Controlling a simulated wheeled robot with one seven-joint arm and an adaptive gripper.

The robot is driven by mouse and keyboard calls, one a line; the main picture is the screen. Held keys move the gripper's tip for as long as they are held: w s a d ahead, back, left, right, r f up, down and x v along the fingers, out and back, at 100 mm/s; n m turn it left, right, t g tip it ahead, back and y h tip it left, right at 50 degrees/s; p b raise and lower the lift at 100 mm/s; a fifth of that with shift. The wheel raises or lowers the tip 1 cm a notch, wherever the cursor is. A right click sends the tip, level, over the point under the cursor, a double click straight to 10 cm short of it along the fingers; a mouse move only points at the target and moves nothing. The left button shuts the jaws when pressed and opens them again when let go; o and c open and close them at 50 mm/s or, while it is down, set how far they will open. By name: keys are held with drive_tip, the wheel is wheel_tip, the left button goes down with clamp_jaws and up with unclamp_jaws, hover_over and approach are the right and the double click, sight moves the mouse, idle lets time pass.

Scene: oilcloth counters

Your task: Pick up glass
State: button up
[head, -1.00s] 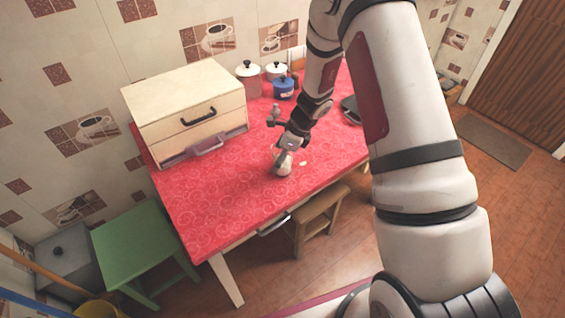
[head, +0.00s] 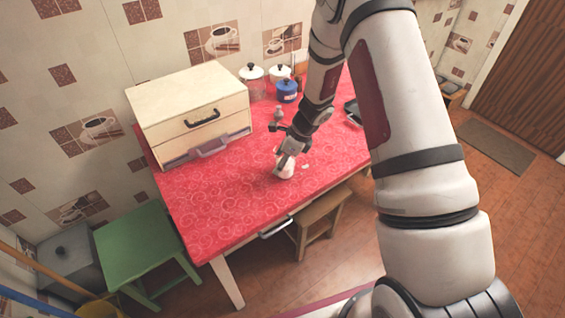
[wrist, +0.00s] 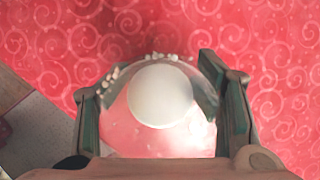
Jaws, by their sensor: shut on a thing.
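The glass (wrist: 185,130) is clear and rounded, with a pale white disc showing in its middle in the wrist view. It sits between the two dark green fingers of my gripper (wrist: 160,88), which are shut on it from left and right. In the head view, my gripper (head: 289,155) reaches down over the red table and the small pale glass (head: 286,171) shows at its fingertips. The fingers partly hide the glass there. I cannot tell whether its base touches the cloth.
The red-clothed table (head: 215,215) is clear around the glass except for a small pale bit (head: 305,166) on its right. A wooden drawer box (head: 190,105) stands behind left. White-lidded jars (head: 252,80) and a blue pot (head: 287,90) stand at the back.

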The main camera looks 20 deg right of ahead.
sight(281, 153)
drive_tip(key=shift+r, duration=0.2)
drive_tip(key=shift+r, duration=1.55)
drive_tip(key=s+d+b, duration=0.1)
drive_tip(key=s+d, duration=0.1)
drive_tip(key=s, duration=0.5)
drive_tip(key=s+d+r+b, duration=0.1)
drive_tip(key=s+d, duration=0.1)
drive_tip(key=s, duration=0.6)
drive_tip(key=shift+s+r, duration=0.2)
drive_tip(key=shift+d, duration=0.1)
idle(0.5)
